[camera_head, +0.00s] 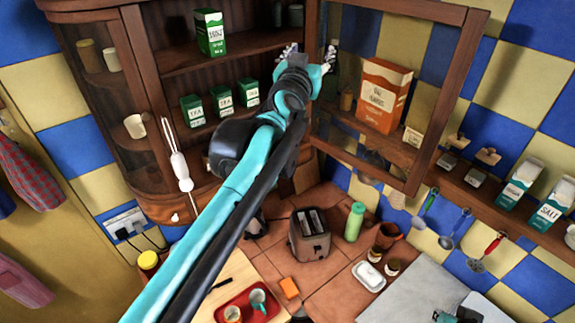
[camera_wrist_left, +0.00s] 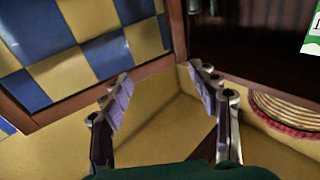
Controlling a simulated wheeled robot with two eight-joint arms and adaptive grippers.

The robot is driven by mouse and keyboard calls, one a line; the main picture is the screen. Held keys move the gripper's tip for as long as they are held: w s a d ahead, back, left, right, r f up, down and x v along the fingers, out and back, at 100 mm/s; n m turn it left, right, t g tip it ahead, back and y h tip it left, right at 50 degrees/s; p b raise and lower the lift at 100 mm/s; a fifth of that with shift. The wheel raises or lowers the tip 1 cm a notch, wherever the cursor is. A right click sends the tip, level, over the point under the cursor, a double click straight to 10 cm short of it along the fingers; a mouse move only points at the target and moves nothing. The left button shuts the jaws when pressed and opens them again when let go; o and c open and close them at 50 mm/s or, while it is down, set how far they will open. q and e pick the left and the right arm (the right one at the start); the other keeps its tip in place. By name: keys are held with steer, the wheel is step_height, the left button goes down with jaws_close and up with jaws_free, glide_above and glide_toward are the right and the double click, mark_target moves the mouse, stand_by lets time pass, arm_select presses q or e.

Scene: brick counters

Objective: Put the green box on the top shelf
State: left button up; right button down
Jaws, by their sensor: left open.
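A tall green box (camera_head: 210,32) with a white label stands upright on the top shelf (camera_head: 243,42) of the open wooden cabinet. Three smaller green tea boxes, left (camera_head: 192,111), middle (camera_head: 222,102) and right (camera_head: 248,93), stand on the shelf below. My left gripper (camera_head: 304,58) is open and empty, to the right of the tall box near the cabinet's right side, apart from it. The wrist view shows its spread fingers (camera_wrist_left: 163,88) with nothing between them. A green box edge (camera_wrist_left: 311,40) shows at that view's upper right; which box is unclear. My right gripper is barely visible at the head view's bottom right.
The glazed cabinet door (camera_head: 440,95) stands open on the right. Behind it are an orange box (camera_head: 384,95) and a side shelf with salt cartons (camera_head: 553,203). Below are a toaster (camera_head: 311,236), a green bottle (camera_head: 354,221) and a red tray (camera_head: 250,302).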

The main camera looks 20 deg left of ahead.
arm_select(q)
steer(key=s+d+f+m+g+h, duration=0.1)
steer(key=s+d+f+g+h, duration=0.2)
steer(key=f, duration=0.4)
steer(key=s+d+f+m+g, duration=0.1)
steer(key=s+d+f, duration=0.3)
steer(key=s+f, duration=0.3)
steer(key=s+d+f+m+g+h, duration=0.1)
steer(key=s+d+f+g+h, duration=0.15)
steer(key=f, duration=0.55)
steer(key=s+a+f+g+y, duration=0.1)
steer(key=s+f+g, duration=0.1)
steer(key=s+f, duration=0.5)
steer(key=s+a+f+n+g+y, duration=0.1)
steer(key=s+f+g, duration=0.2)
steer(key=s+f, duration=0.4)
step_height(320, 180, down, 3)
steer(key=shift+s+a+r, duration=0.15)
steer(key=shift+a, duration=0.15)
